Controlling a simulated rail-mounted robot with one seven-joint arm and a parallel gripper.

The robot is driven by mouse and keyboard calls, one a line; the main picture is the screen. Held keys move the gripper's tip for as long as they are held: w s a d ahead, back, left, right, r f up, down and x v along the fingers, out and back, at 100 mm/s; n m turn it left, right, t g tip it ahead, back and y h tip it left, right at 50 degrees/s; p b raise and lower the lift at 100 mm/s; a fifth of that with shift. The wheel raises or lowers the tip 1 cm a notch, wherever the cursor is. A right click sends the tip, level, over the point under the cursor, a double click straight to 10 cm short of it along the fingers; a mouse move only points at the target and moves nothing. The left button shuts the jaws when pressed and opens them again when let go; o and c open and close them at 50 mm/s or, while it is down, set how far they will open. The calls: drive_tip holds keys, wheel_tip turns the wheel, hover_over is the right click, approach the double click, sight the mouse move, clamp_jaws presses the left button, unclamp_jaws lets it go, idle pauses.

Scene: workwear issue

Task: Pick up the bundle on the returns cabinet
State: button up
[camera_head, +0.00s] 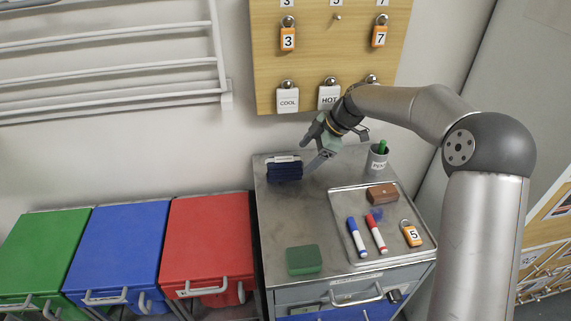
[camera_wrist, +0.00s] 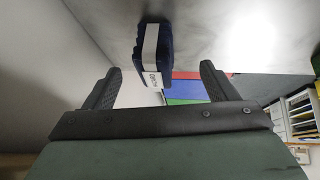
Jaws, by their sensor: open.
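The bundle (camera_head: 285,171) is a dark blue folded stack with a pale band across its top. It lies at the back left of the grey metal top of the returns cabinet (camera_head: 275,221). My gripper (camera_head: 318,152) is just right of the bundle, close to the cabinet top. In the wrist view the bundle (camera_wrist: 157,52) shows with its white band and label, beyond my gripper (camera_wrist: 160,82). The two fingers are apart and nothing is between them. The bundle is ahead of the fingertips, roughly centred between them.
A pen cup (camera_head: 377,158) stands behind a tray (camera_head: 344,226) with markers, a brown box (camera_head: 382,194) and an orange padlock (camera_head: 411,234). A green block (camera_head: 303,259) lies at the front left. Red (camera_head: 209,236), blue and green bins stand left. A key board (camera_head: 262,60) hangs behind.

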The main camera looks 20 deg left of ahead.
sight(286, 160)
drive_tip(key=a, duration=0.3)
drive_tip(key=shift+s+a+p, duration=0.25)
drive_tip(key=shift+s+p, duration=0.05)
drive_tip(key=shift+p, duration=0.05)
drive_tip(key=shift+a+p+x, duration=0.2)
drive_tip(key=shift+p+x, duration=0.5)
drive_tip(key=shift+x, duration=2)
drive_tip(key=shift+r, duration=0.2)
drive_tip(key=c, duration=1.2)
